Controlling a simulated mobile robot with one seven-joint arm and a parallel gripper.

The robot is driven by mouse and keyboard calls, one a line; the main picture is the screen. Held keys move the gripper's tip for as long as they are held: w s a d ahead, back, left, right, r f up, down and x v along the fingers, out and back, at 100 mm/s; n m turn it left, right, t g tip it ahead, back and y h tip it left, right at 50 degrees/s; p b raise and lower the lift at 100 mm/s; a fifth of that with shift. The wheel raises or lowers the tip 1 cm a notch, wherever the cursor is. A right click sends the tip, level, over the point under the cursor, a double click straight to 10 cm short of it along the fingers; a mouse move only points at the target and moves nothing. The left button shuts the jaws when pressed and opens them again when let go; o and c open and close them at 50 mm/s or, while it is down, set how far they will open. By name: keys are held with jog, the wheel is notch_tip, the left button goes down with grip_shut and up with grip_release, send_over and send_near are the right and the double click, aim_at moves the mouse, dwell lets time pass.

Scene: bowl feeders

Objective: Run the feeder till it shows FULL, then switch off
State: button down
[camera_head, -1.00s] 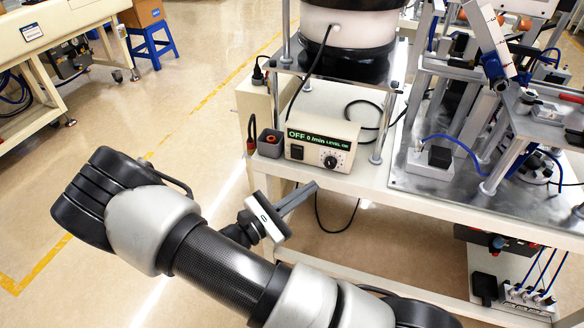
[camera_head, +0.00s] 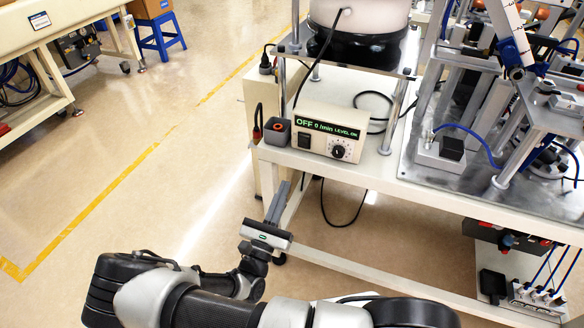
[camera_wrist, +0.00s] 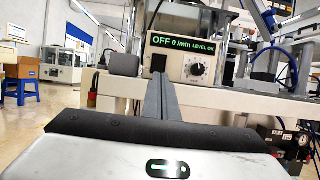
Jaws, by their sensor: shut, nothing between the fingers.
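The feeder control box (camera_head: 327,137) stands at the front edge of the machine table, below the bowl feeder (camera_head: 358,35). Its green display (camera_head: 327,127) reads "OFF 0 /min LEVEL", with a last word that looks like "OK" in the wrist view (camera_wrist: 187,43). A black rocker switch (camera_head: 304,141) sits at the left of its face and a black dial (camera_head: 338,151) at the right. My gripper (camera_head: 278,200) is shut and empty, in front of and below the box, apart from it. In the wrist view my fingers (camera_wrist: 160,97) point towards the box and partly cover the switch.
A small grey box with a red button (camera_head: 277,131) stands left of the control box. A fixture with metal posts (camera_head: 470,120) fills the table's right side. Pneumatic valves with blue tubes (camera_head: 537,297) sit below.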

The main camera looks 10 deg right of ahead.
aim_at(303, 140)
jog(key=b+x, duration=0.1)
jog(key=x, duration=1.2)
jog(key=shift+w+d+r, duration=0.1)
jog(key=shift+d, duration=0.05)
jog(key=p, duration=0.1)
jog(key=r+p, duration=0.1)
jog(key=p, duration=0.1)
jog(key=shift+w+d+r+g, duration=0.1)
jog(key=shift+w+r+g, duration=0.1)
jog(key=shift+r+g, duration=0.1)
jog(key=shift+f, duration=0.55)
jog(key=shift+r, duration=0.1)
